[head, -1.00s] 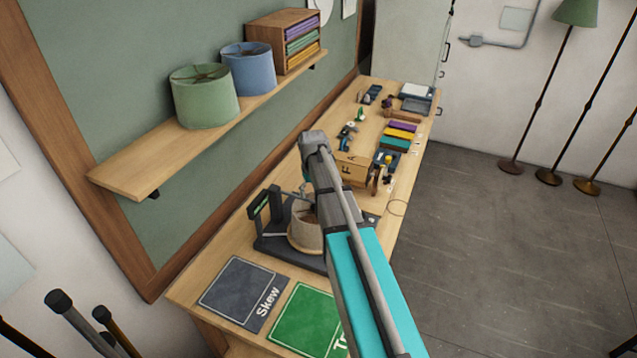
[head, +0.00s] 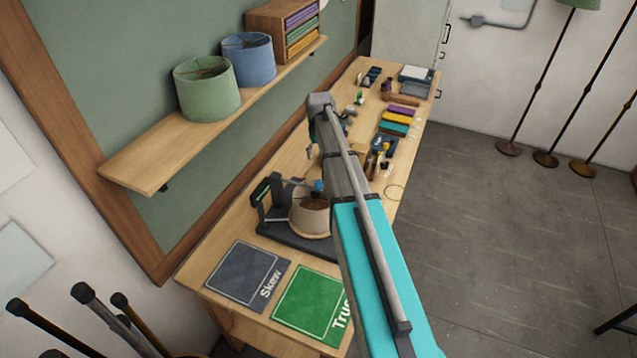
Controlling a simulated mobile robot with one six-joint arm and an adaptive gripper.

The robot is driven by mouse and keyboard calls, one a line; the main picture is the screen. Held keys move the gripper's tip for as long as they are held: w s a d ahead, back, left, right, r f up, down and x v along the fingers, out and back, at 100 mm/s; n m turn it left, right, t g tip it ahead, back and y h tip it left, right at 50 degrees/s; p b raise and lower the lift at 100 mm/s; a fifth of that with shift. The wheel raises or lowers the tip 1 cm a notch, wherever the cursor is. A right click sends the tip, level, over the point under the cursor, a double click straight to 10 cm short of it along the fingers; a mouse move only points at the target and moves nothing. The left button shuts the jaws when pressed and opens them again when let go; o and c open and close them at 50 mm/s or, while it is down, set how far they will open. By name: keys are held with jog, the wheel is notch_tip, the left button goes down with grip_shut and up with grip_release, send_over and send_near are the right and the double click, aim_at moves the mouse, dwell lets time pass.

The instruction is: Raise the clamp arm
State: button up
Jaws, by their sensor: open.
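The dark clamp fixture (head: 268,222) stands on the bench, with a post at its left end. A beige drum-shaped piece (head: 309,216) sits on its base. The thin grey clamp arm (head: 297,183) reaches from the post across the top of this piece, roughly level, and a blue knob (head: 319,185) shows at its right end. My gripper (head: 310,151) hangs below the far end of my arm, beyond the knob in the picture and apart from it. It is open and looks empty. Most of it is small or hidden behind my arm.
A dark Skew mat (head: 243,272) and a green True mat (head: 305,303) lie at the near end of the bench. Coloured trays (head: 396,118) and small parts lie farther back. A shelf (head: 150,170) with lampshades overhangs on the left. Open floor lies right of the bench.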

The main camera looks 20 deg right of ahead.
aim_at(319, 183)
jog(key=shift+f, duration=0.1)
notch_tip(319, 183, down, 14)
jog(key=b, duration=1.3)
jog(key=shift+r+b, duration=0.2)
jog(key=shift+b, duration=0.15)
grip_shut()
dwell(0.4)
